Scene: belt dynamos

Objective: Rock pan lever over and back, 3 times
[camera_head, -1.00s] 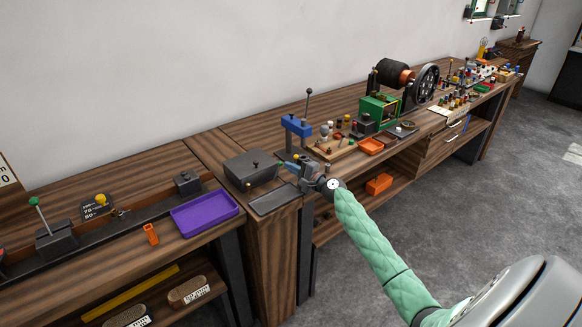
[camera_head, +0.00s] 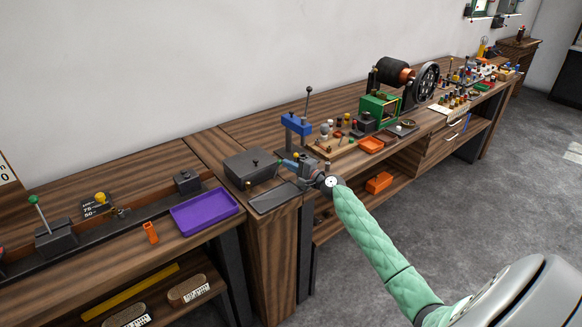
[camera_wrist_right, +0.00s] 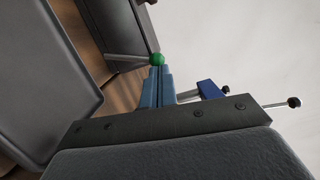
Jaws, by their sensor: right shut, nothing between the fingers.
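The pan lever shows in the right wrist view as a grey rod with a green ball knob (camera_wrist_right: 157,59) at its end. Its rod runs left from the knob towards a dark box. My right gripper (camera_wrist_right: 160,70) is shut with nothing between its fingers. Its blue fingertips are right at the knob, seemingly touching it. In the head view my right gripper (camera_head: 287,163) is beside the dark grey box (camera_head: 248,165), and the knob is too small to make out. A dark pan (camera_head: 272,200) sits in front of the box and looks tilted. My left gripper is not in view.
A blue clamp-like stand (camera_head: 296,125) with an upright black-knobbed lever is just behind the gripper. A wooden board (camera_head: 330,150) with pegs and an orange tray (camera_head: 371,144) lie to the right. A purple tray (camera_head: 204,212) lies to the left.

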